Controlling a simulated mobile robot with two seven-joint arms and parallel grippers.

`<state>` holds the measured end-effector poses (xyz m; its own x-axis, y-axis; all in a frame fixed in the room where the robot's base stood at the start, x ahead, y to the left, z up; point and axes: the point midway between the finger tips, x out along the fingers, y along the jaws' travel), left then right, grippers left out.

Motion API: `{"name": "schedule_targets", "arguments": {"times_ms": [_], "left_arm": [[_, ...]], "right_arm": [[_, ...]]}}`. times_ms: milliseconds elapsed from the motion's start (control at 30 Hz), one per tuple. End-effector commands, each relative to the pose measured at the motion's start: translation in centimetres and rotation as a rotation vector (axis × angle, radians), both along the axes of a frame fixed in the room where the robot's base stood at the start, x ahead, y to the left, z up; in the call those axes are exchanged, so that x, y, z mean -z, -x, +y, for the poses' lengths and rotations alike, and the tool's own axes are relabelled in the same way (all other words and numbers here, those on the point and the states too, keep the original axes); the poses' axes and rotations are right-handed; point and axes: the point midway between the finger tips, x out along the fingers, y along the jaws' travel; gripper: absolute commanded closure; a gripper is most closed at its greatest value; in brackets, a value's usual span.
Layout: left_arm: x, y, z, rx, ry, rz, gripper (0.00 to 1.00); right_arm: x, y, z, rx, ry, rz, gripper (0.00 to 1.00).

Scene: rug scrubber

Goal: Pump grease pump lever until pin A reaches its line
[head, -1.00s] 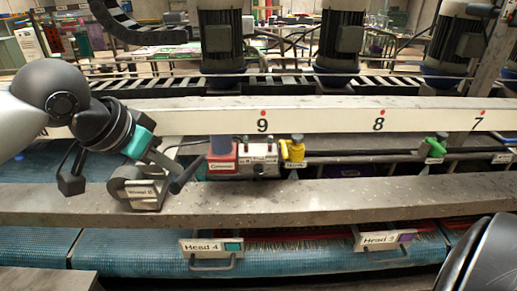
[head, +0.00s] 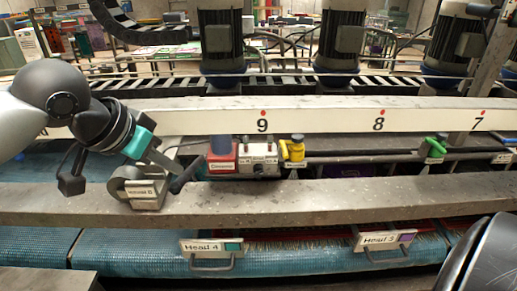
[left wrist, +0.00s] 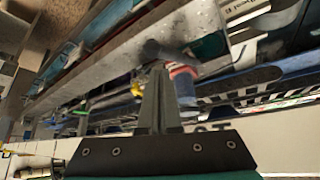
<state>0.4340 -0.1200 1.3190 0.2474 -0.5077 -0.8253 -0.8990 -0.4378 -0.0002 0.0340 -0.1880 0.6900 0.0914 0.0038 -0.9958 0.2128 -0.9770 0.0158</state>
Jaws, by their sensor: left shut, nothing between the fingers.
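A grey pump-like unit with a small label (head: 145,196) stands on the grey beam at the left in the head view. A dark bar, apparently its lever (head: 187,174), sticks up at a slant from its right side. My left gripper (head: 174,167), below a teal wrist band, points down right at this bar. Its fingertips are close to the bar; I cannot tell whether they touch. In the left wrist view the left gripper's fingers (left wrist: 156,70) are together and empty, with a dark rounded end just beyond their tips. I cannot make out pin A or its line.
A red block (head: 222,161), a grey control box (head: 258,160) and a yellow valve handle (head: 293,150) stand right of the unit. A green handle (head: 436,147) is farther right. The long white numbered rail (head: 320,117) runs behind. Part of my right arm shows at lower right.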

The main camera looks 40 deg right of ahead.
Motion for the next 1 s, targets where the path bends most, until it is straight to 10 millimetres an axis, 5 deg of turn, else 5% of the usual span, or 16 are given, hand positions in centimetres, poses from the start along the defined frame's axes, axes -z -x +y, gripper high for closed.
{"name": "schedule_targets", "arguments": {"times_ms": [1000], "left_arm": [[6.1,0.0,0.0,0.000,-0.001,0.002,1.00]], "right_arm": [[1.8,0.0,0.0,0.000,0.000,0.000,1.00]]}}
